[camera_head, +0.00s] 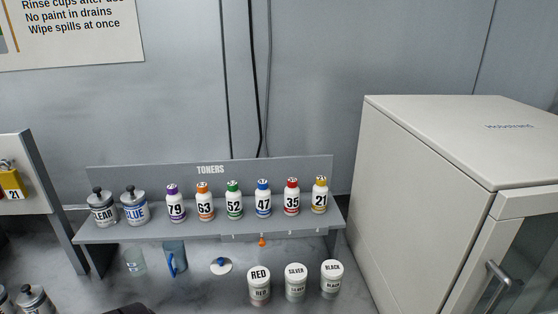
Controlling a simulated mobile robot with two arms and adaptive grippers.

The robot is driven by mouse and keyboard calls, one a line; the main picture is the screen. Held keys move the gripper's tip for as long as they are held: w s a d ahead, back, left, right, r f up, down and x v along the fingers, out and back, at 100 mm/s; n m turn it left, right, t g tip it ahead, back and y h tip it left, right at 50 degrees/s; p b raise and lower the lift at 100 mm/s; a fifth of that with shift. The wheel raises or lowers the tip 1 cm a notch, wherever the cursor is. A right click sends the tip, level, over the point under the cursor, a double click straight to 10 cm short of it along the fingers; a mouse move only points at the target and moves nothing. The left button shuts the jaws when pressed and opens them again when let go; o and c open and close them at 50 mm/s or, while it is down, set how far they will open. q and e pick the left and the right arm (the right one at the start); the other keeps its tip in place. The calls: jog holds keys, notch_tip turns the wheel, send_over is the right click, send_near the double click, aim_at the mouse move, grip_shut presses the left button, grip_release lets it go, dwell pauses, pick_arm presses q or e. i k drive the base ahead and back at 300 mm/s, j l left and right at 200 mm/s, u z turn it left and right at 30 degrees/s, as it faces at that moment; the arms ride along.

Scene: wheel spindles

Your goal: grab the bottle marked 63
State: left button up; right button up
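The bottle marked 63 (204,206) is small and white with an orange cap and orange band. It stands upright on the grey shelf labelled TONERS (150,234). The purple bottle marked 79 (175,209) stands to its left, and the green bottle marked 52 (234,206) stands to its right, each with a narrow gap. Neither of my grippers can be made out in the head view. A dark shape is cut off at the bottom edge, and I cannot tell what it is.
Bottles 47 (263,204), 35 (292,204) and 21 (320,201) continue the row rightward. CLEAR (103,212) and BLUE (134,211) cans stand at the shelf's left. RED (259,290), SILVER (296,287) and BLACK (332,284) jars stand below. A large white cabinet (420,190) borders the right.

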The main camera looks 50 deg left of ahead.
aim_at(203, 198)
jog(key=u, duration=2)
jog(key=k+j+z, duration=0.15)
jog(key=z, duration=0.25)
jog(key=k+j+z, duration=0.15)
jog(key=z, duration=0.3)
jog(key=k+j+z, duration=0.1)
jog(key=z, duration=0.3)
jog(key=k+l, duration=0.05)
jog(key=k, duration=0.05)
